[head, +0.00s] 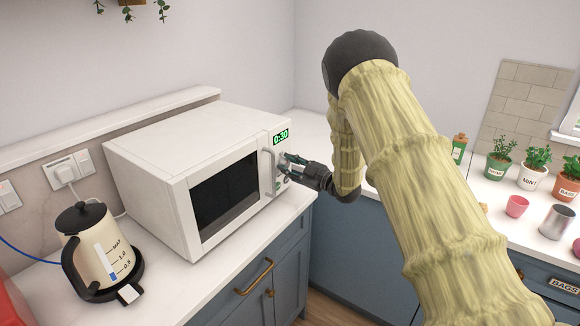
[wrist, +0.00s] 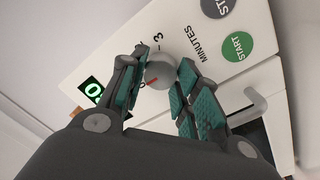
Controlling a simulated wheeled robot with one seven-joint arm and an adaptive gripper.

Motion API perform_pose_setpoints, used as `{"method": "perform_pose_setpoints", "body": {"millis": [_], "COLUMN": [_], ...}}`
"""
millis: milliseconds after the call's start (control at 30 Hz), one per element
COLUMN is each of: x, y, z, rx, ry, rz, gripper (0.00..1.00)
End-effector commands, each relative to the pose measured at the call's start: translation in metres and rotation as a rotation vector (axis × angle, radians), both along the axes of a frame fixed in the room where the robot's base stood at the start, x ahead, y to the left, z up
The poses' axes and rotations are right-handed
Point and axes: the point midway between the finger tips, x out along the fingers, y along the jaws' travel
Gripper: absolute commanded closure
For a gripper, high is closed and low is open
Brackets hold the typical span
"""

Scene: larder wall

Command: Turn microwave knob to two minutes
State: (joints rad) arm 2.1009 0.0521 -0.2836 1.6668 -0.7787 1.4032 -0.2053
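The white microwave (head: 160,155) stands on the counter with its door shut. Its green display (head: 281,137) reads 0:30. The round grey knob (wrist: 160,72) shows in the wrist view beside the word MINUTES, with a red pointer mark near the 0 end of the scale and a 3 printed further round. My gripper (head: 288,168) is at the control panel. In the head view my fingers hide most of the knob.
The door handle (head: 268,172) stands out just left of my gripper. A green START button (wrist: 237,46) and a grey button lie near the knob. A cream kettle (head: 92,245) stands left of the microwave; potted herbs (head: 537,165) and cups stand far right.

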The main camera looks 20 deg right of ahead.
Motion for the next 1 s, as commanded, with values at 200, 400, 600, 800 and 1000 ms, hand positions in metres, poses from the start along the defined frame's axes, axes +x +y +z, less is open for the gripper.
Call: {"method": "perform_pose_setpoints", "body": {"millis": [200,400,600,800,1000], "x": [-0.0002,0.0000,0.0003,0.0007,0.0009], "y": [-0.0005,-0.0011,-0.0018,-0.0019,-0.0030], "z": [0.0001,0.0009,0.0012,0.0022,0.0030], "rx": [0.009,0.063,0.173,0.320,0.471], "ry": [0.007,0.048,0.133,0.246,0.364], "rz": [-0.001,-0.002,-0.002,-0.002,-0.002], "gripper": [0.92,0.92,0.92,0.92,0.92]}}
